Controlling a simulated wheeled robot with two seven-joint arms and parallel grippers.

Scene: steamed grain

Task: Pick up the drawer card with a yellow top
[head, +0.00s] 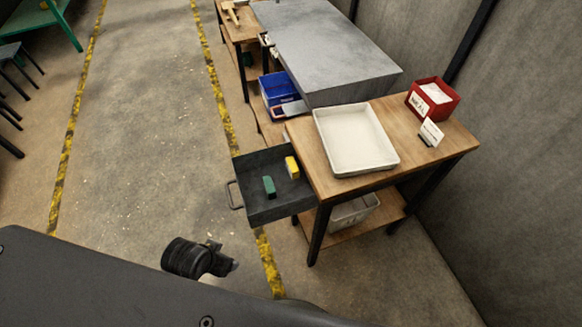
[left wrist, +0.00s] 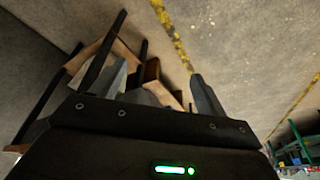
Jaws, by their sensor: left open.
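The yellow-topped card (head: 291,167) stands in an open dark grey drawer (head: 277,208) that sticks out from the left side of the wooden table. A green card (head: 269,187) stands in the same drawer, left of and nearer than the yellow one. My left gripper (left wrist: 160,88) shows in the left wrist view with its two fingers apart and nothing between them. In the head view a black part of my arm is over the floor, in front of the drawer and apart from it. My right gripper is not in view.
A white tray (head: 361,169) lies on the wooden table (head: 445,147). A red box (head: 434,95) and a small white sign (head: 431,132) stand to its right. A blue bin (head: 277,92) and a grey block (head: 325,45) are behind. The floor left of the drawer is clear.

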